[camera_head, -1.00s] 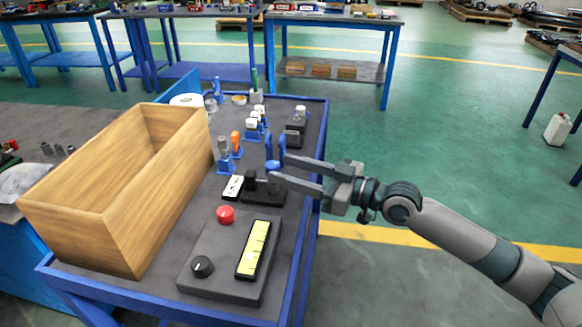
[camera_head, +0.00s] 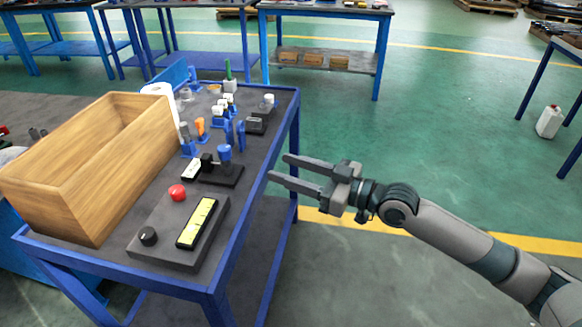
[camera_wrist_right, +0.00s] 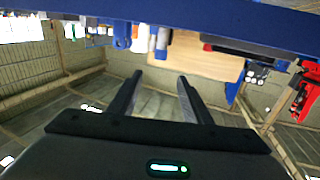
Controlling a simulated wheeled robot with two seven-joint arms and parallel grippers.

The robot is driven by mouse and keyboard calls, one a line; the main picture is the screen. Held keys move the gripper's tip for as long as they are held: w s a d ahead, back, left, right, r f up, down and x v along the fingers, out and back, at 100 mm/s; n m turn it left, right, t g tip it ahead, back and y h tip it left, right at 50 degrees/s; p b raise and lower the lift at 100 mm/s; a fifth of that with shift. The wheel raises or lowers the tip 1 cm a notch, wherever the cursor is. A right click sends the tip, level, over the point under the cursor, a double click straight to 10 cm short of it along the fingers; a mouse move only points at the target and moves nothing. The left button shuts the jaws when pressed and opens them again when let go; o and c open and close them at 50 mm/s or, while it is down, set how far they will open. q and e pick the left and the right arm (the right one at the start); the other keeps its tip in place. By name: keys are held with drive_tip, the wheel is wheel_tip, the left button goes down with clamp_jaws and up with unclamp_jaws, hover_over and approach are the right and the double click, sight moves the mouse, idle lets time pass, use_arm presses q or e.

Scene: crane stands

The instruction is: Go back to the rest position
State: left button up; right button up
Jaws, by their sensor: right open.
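My right gripper (camera_head: 279,170) is open and empty. It is to the right of the blue-framed table (camera_head: 262,190), apart from it, over the floor side. In the right wrist view its two fingers (camera_wrist_right: 155,85) are spread with nothing between them, and the table edge (camera_wrist_right: 200,18) runs across the top. My left gripper is not in view.
The table holds a wooden box (camera_head: 95,165), a control box with a red button (camera_head: 177,193), a black stand with a blue-topped lever (camera_head: 224,153) and several small tools. Other workbenches (camera_head: 320,60) stand behind. A white jug (camera_head: 549,121) stands right. Green floor between is clear.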

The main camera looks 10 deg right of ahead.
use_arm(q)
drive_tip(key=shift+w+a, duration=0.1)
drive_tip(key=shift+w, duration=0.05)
use_arm(e)
drive_tip(key=s+a+f+m+g+h, duration=0.1)
drive_tip(key=s+a+f+h, duration=0.1)
drive_tip(key=s+f, duration=0.6)
drive_tip(key=s+a+f+m+h, duration=0.2)
drive_tip(key=s+f+h, duration=0.15)
drive_tip(key=f, duration=0.85)
drive_tip(key=s+d+f+m+g+h, duration=0.25)
drive_tip(key=s+d+f+h, duration=0.2)
drive_tip(key=s+f, duration=0.5)
drive_tip(key=s+d+f+m+g+h, duration=0.25)
drive_tip(key=s+d+f, duration=0.4)
drive_tip(key=s, duration=0.65)
use_arm(q)
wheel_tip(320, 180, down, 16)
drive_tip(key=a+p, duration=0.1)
drive_tip(key=p, duration=1.2)
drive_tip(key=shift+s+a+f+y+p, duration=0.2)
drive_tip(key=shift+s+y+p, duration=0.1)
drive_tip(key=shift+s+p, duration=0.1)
use_arm(e)
wheel_tip(320, 180, down, 17)
drive_tip(key=shift+s+d, duration=0.15)
drive_tip(key=shift+d, duration=0.3)
